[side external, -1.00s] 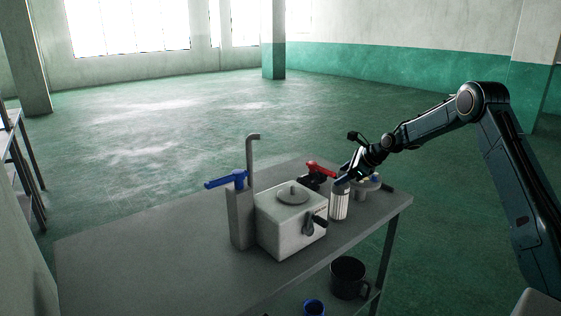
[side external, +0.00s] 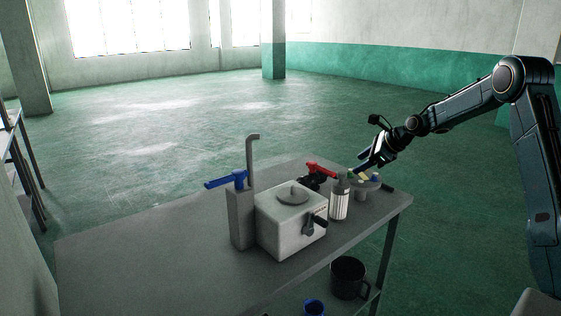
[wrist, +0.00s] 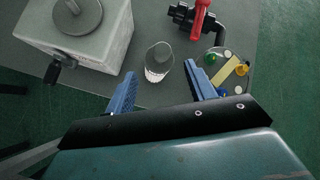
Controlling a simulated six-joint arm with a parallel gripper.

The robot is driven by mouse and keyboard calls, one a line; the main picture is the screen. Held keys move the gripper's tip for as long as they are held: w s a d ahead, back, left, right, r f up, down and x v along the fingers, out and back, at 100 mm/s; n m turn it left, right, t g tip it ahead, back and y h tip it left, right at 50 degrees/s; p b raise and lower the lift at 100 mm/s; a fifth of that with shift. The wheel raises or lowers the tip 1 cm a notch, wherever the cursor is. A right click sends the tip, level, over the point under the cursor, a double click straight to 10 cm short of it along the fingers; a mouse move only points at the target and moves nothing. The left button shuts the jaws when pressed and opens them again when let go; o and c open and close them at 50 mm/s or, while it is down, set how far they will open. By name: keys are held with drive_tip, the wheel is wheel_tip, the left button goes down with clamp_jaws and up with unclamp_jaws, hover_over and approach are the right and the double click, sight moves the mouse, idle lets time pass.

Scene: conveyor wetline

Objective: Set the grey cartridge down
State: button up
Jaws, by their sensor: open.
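The grey cartridge (side external: 340,199) stands upright on the table, with a white ribbed lower part and a darker grey top. In the wrist view the cartridge (wrist: 158,62) is seen from above, ahead of the jaws and between their lines. My gripper (side external: 364,164) is open and empty, above and to the right of the cartridge, apart from it. Its two blue fingers also show in the wrist view, with a clear gap between them (wrist: 158,88).
A white box with a round lid (side external: 290,222) stands left of the cartridge. A red-handled valve (side external: 318,170) is behind it. A round plate with coloured knobs (side external: 366,187) is to the right, near the table edge. A blue-handled post (side external: 240,210) stands farther left. The table's left part is clear.

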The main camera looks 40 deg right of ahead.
drive_tip(key=shift+v, duration=1.75)
drive_tip(key=s+a+r+n+g, duration=0.1)
drive_tip(key=s+a+r+n, duration=0.5)
drive_tip(key=a, duration=0.3)
drive_tip(key=s+a+r+n+g, duration=0.1)
drive_tip(key=s+a+r+n, duration=0.3)
drive_tip(key=s+a+n, duration=0.45)
drive_tip(key=s+a+f+n, duration=0.1)
drive_tip(key=s+a+n, duration=0.2)
drive_tip(key=s+n, duration=0.2)
drive_tip(key=s+a+n+g, duration=0.1)
drive_tip(key=s+a+n, duration=0.2)
drive_tip(key=s+n, duration=0.2)
drive_tip(key=s+a+f+n+h, duration=0.1)
drive_tip(key=s+a+n, duration=0.1)
drive_tip(key=s+n, duration=0.3)
drive_tip(key=shift+s+a+f, duration=0.3)
drive_tip(key=shift+s+a, duration=0.1)
drive_tip(key=shift+s, duration=1.75)
